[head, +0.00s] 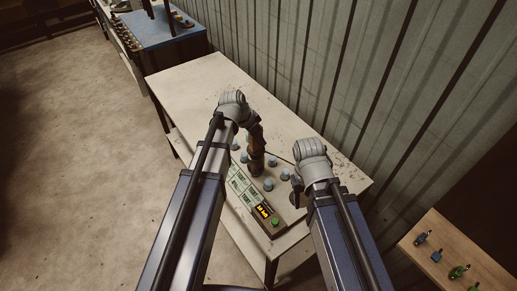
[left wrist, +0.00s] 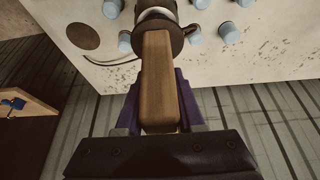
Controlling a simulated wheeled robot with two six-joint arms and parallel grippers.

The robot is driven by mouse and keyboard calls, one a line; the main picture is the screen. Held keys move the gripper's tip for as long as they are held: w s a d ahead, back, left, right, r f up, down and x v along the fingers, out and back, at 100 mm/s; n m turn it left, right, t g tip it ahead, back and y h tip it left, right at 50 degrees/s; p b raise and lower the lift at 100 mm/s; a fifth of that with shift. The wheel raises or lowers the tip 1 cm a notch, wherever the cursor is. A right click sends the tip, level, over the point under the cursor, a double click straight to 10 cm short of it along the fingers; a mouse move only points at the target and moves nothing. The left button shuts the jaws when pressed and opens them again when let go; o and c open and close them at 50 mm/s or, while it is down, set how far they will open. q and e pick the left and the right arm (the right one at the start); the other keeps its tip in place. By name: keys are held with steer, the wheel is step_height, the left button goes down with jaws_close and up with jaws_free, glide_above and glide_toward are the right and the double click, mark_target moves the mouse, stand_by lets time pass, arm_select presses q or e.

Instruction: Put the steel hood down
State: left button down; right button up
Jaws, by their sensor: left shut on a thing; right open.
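My left gripper (head: 252,125) is shut on a brown wooden handle (left wrist: 158,75), which shows between its fingers in the left wrist view. The handle joins a dark round metal piece (left wrist: 160,24) that I take for the steel hood; it also shows in the head view (head: 256,163), over the table among light-blue cylinders. A pale part shows at its top edge in the left wrist view. I cannot tell whether the hood touches what is below it. My right gripper (head: 296,191) is open and empty, over the table's right part.
Several light-blue cylinders (head: 268,185) stand around the hood on the pale table (head: 190,85). A panel with a lit display (head: 262,211) and a green button (head: 275,222) lies at the front edge. The table's far left is clear. A corrugated wall (head: 330,70) stands behind.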

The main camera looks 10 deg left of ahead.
mark_target(259, 144)
arm_select(q)
step_height(259, 144, down, 4)
steer(key=b, duration=0.4)
steer(key=shift+r, duration=0.2)
steer(key=c, duration=0.5)
jaws_free()
